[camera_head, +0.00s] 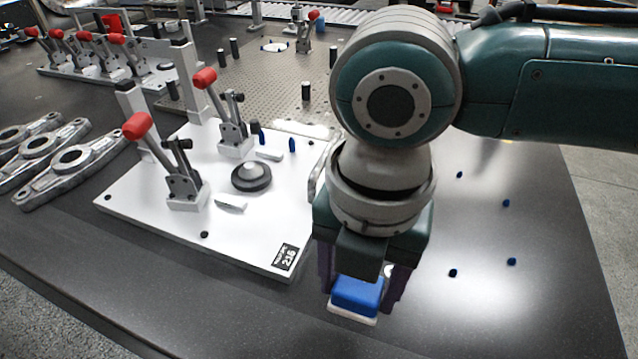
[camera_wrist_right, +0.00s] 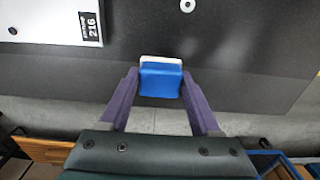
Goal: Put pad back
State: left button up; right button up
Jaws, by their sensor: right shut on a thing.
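The pad is a blue block with a white base (camera_head: 357,296). It sits between the purple fingers of my right gripper (camera_head: 360,290), which is shut on it. In the right wrist view the pad (camera_wrist_right: 160,78) shows blue, with a white edge on its far side, between the fingertips (camera_wrist_right: 160,88). The gripper points down beside the right front corner of the white fixture plate (camera_head: 240,246). I cannot tell whether the pad touches the dark table. My left gripper is not in view.
Metal castings (camera_head: 70,165) lie at the left. Small blue pegs (camera_head: 506,203) dot the table (camera_head: 530,310) at the right. The table's front edge is close to the gripper.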

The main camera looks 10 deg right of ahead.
aim_at(351, 321)
jog(key=shift+f+b, duration=0.75)
jog(key=shift+f, duration=1.75)
jog(key=shift+f, duration=0.15)
jog(key=o, duration=1.3)
